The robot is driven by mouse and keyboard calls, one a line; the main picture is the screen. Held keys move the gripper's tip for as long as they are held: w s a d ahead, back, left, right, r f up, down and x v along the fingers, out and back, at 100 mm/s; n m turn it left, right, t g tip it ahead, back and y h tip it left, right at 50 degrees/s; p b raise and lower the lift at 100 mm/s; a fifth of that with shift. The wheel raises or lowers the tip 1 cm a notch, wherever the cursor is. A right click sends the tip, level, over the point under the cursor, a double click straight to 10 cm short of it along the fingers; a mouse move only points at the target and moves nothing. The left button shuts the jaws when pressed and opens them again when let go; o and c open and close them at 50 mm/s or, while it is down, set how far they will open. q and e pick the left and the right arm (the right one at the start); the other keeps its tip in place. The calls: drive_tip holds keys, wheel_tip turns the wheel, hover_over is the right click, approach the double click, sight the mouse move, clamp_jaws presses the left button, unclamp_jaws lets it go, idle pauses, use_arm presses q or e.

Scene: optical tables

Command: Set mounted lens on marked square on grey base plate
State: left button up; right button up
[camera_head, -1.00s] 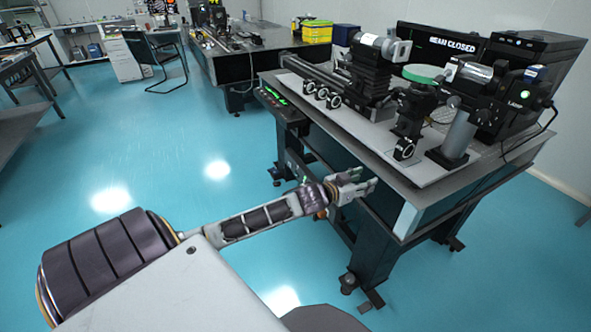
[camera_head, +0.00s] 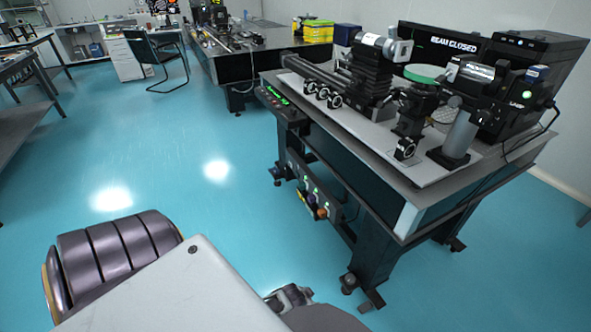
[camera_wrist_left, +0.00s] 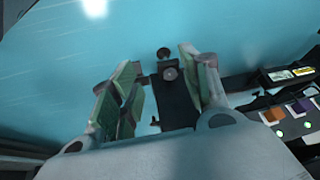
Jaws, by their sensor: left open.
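Several small black ring-shaped mounts stand along the front edge of the grey base plate (camera_head: 372,131) in the head view. Three are in a row, the middle one being a mounted lens (camera_head: 321,93). My left gripper (camera_wrist_left: 161,62) is open and empty in the left wrist view, above the floor and a dark table leg. My right gripper is not in view.
Open blue floor lies left of the table.

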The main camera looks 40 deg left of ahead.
use_arm(q)
drive_tip(key=s+d+f+g, duration=0.2)
drive_tip(key=s+f, duration=0.5)
drive_tip(key=s, duration=0.4)
drive_tip(key=shift+s+d+f+m+g, duration=0.2)
drive_tip(key=shift+d+m+g, duration=0.15)
drive_tip(key=shift+d, duration=0.5)
